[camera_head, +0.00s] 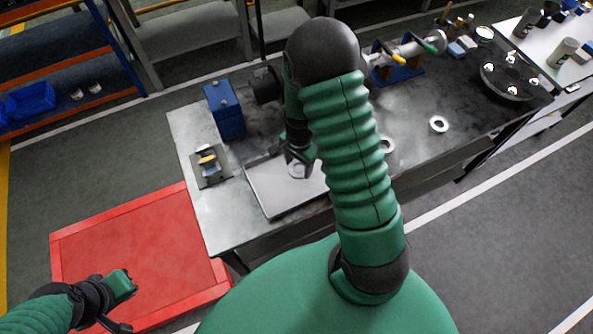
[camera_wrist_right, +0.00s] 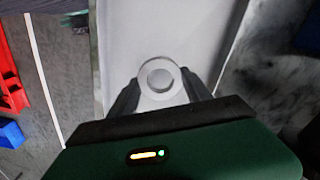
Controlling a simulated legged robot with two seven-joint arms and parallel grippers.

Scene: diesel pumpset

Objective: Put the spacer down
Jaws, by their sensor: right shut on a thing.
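The spacer (camera_wrist_right: 160,78), a pale round ring, sits between the fingertips of my right gripper (camera_wrist_right: 160,95) in the right wrist view. That gripper is shut on it. In the head view my right gripper (camera_head: 299,160) is over the pale flat tray (camera_head: 275,202) on the workbench, and the spacer (camera_head: 297,171) shows just below the fingers. The tray also fills the upper middle of the wrist view (camera_wrist_right: 190,35). I cannot tell whether the spacer touches it. My left gripper (camera_head: 127,303) is low over the red platform, fingers apart and empty.
Two more rings (camera_head: 438,124) (camera_head: 387,145) lie on the bench to the right. A blue box (camera_head: 224,110) and a small fixture (camera_head: 211,166) stand left of the tray. A dark round flange (camera_head: 511,77) is at the far right. My right arm hides part of the bench.

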